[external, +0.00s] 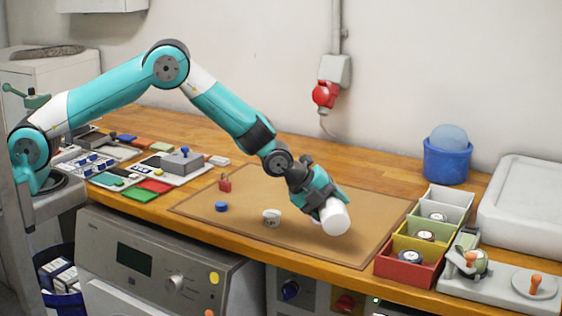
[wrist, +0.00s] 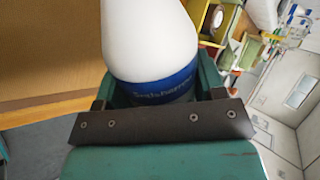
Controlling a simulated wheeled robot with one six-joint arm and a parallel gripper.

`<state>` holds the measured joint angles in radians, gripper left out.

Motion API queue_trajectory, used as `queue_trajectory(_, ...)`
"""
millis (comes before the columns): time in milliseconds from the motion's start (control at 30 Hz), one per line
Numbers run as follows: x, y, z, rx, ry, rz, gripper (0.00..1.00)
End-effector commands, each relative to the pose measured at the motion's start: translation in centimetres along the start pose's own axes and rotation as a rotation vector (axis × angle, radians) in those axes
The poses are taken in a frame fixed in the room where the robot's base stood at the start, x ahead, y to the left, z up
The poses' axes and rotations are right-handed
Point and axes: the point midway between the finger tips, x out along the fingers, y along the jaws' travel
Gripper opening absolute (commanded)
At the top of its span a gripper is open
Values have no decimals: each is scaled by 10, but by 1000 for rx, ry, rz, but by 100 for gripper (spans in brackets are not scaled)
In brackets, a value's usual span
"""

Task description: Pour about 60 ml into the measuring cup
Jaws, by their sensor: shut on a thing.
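The measuring cup (external: 272,217) is a small white cup with dark markings, upright on the brown mat (external: 240,235). My gripper (external: 319,203) is shut on a white bottle (external: 335,218), above the mat to the right of the cup and apart from it. The bottle lies well over on its side, its rounded white end toward the camera. In the wrist view the bottle (wrist: 150,35) has a blue band with pale lettering, between the jaws of my gripper (wrist: 158,88). Its opening and any liquid are not visible. The cup is not in the wrist view.
A blue cap (external: 221,207) and a red padlock (external: 225,185) stand on the mat, left of the cup. Coloured bins (external: 408,270) with round items border the mat on the right. A blue bucket (external: 447,160) stands behind. The mat's front is clear.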

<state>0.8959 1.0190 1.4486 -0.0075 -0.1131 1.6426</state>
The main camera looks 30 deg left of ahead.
Motion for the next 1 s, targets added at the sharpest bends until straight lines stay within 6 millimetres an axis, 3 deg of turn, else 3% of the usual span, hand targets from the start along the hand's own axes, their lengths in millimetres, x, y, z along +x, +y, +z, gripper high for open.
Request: queue_trajectory(1000,-2,-4,-8,-18,18,-2,31)
